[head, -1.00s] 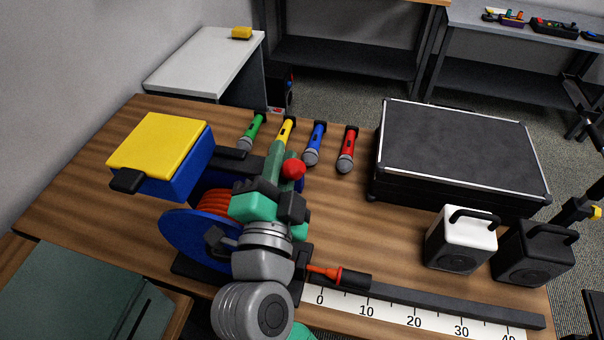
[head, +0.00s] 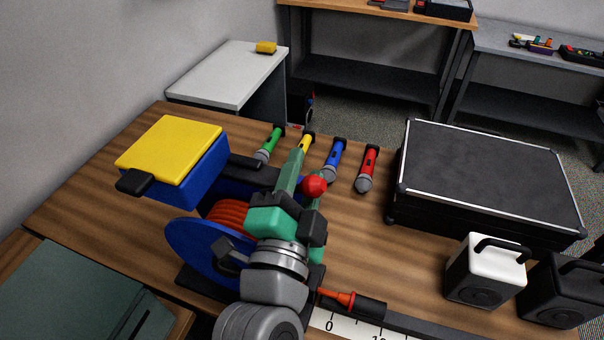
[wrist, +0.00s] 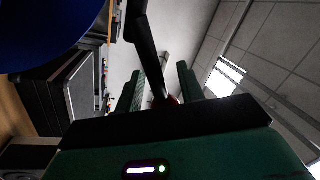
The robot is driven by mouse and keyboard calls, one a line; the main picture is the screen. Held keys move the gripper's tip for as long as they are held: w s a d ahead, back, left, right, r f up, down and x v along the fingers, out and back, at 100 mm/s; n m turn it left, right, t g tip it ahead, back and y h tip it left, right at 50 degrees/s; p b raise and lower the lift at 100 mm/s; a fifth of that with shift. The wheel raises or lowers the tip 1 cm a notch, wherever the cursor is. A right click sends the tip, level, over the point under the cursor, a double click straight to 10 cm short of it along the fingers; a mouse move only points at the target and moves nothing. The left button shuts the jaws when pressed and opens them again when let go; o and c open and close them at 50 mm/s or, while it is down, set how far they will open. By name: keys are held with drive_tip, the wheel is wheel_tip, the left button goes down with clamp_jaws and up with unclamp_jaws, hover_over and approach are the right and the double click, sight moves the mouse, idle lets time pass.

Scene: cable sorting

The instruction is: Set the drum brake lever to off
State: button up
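The cable drum (head: 190,248), with blue flanges and orange cable, stands on the wooden table at left. Its brake lever ends in a red ball knob (head: 314,186). My green-fingered gripper (head: 303,190) is at the lever, with the knob showing beside the fingers. In the wrist view the dark lever (wrist: 148,50) reaches down between my two separated fingers (wrist: 160,90), and a bit of red knob (wrist: 173,99) shows low between them. The fingers look open around the lever, with gaps beside it. The lever's base and any off mark are hidden by my gripper and wrist.
A yellow-topped blue box (head: 172,155) rises at the left beside the drum. A black case (head: 490,175), a white speaker (head: 484,268) and a black speaker (head: 560,290) stand right. An orange-tipped tool (head: 350,300) lies by the scale strip.

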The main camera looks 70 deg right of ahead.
drive_tip(key=shift+w, duration=0.1)
drive_tip(key=a+f, duration=0.1)
drive_tip(key=a, duration=0.6)
drive_tip(key=shift+s+a+f, duration=0.15)
drive_tip(key=shift+s+a, duration=0.2)
drive_tip(key=shift+s, duration=0.1)
